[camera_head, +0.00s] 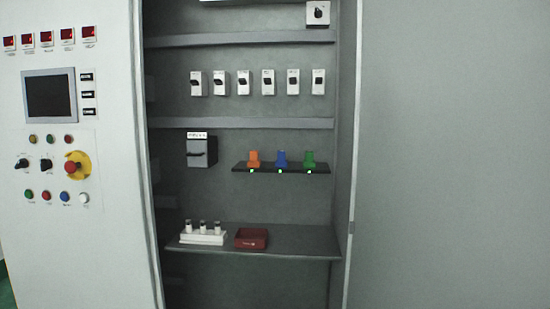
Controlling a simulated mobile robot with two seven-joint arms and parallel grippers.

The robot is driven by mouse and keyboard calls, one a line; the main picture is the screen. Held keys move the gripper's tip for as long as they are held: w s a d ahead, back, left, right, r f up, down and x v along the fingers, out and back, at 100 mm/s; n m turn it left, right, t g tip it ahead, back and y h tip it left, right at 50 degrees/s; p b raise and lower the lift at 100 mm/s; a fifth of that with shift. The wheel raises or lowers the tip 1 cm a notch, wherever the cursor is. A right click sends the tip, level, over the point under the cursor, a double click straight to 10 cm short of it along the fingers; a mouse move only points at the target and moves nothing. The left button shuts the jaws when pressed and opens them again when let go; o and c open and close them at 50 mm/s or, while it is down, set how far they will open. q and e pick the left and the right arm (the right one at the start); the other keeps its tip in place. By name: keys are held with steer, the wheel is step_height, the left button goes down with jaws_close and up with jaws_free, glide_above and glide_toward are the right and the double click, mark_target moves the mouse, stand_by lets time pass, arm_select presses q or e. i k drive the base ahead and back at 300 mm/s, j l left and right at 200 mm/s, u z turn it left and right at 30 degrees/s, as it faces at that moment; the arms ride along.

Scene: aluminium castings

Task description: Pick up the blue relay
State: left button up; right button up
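The blue relay (282,159) stands upright on a small dark shelf (240,170) inside the open cabinet. It sits between an orange relay (254,159) on its left and a green relay (309,159) on its right. Neither of my grippers shows in the head view.
Below is a wider grey shelf (285,242) with a white rack (203,237) of several cylinders and a red tray (251,239). A dark switch box (201,152) hangs to the left. A control panel (55,150) and a plain grey panel (450,150) flank the opening.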

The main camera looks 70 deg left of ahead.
mark_target(281, 155)
steer(key=j, duration=0.75)
steer(key=k+j, duration=0.15)
steer(key=j, duration=0.65)
